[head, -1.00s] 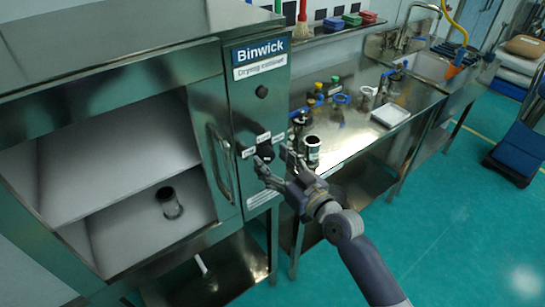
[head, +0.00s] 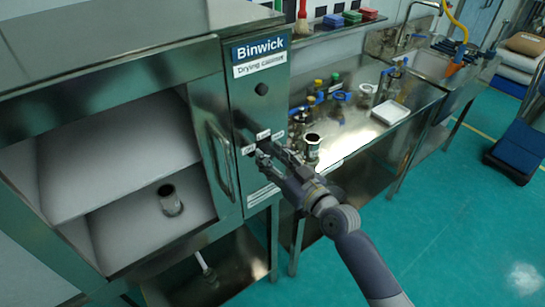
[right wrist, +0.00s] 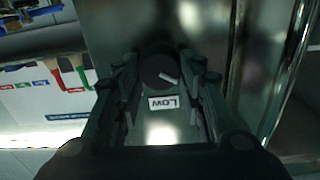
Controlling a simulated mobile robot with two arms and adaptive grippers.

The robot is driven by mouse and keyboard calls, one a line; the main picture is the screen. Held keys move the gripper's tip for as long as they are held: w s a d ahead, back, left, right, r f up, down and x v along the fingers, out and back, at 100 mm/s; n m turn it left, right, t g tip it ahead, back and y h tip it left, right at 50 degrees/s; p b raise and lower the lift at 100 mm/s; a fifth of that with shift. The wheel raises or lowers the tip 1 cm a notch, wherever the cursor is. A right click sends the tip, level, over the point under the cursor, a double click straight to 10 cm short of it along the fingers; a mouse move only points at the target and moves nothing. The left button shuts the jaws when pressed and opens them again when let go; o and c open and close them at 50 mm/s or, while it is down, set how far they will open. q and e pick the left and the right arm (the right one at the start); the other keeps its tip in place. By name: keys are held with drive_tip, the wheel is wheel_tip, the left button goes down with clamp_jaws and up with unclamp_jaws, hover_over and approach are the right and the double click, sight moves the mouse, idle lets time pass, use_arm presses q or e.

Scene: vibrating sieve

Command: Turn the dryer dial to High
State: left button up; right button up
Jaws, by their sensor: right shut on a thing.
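The dryer dial (right wrist: 158,68) is a dark round knob with a white pointer mark on the drying cabinet's front panel. In the right wrist view the mark slants down to the right, and an upside-down LOW label (right wrist: 162,103) sits just below the dial. My right gripper (head: 264,156) is at the panel, its fingers on either side of the dial and shut on it. In the head view the gripper mostly hides the dial. Small white labels (head: 248,150) surround it there, too small to read surely. My left gripper is not in view.
The drying cabinet (head: 258,190) has a vertical handle (head: 222,165) left of the dial. Its open bay holds a metal cup (head: 170,200). A steel bench (head: 345,140) on the right carries several bottles, a cylinder (head: 312,147) close to my gripper, and a white tray (head: 391,113).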

drive_tip(key=m, duration=0.6)
drive_tip(key=shift+d, duration=0.1)
drive_tip(key=m+p, duration=0.1)
drive_tip(key=m, duration=0.4)
drive_tip(key=shift+w+f+m, duration=0.1)
drive_tip(key=shift+m, duration=0.3)
drive_tip(key=m+p, duration=0.1)
drive_tip(key=m, duration=0.4)
drive_tip(key=shift+d+f, duration=0.1)
drive_tip(key=m+p, duration=0.1)
drive_tip(key=m, duration=0.5)
drive_tip(key=shift+f+m, duration=0.15)
drive_tip(key=shift+m, duration=0.25)
drive_tip(key=o, duration=1)
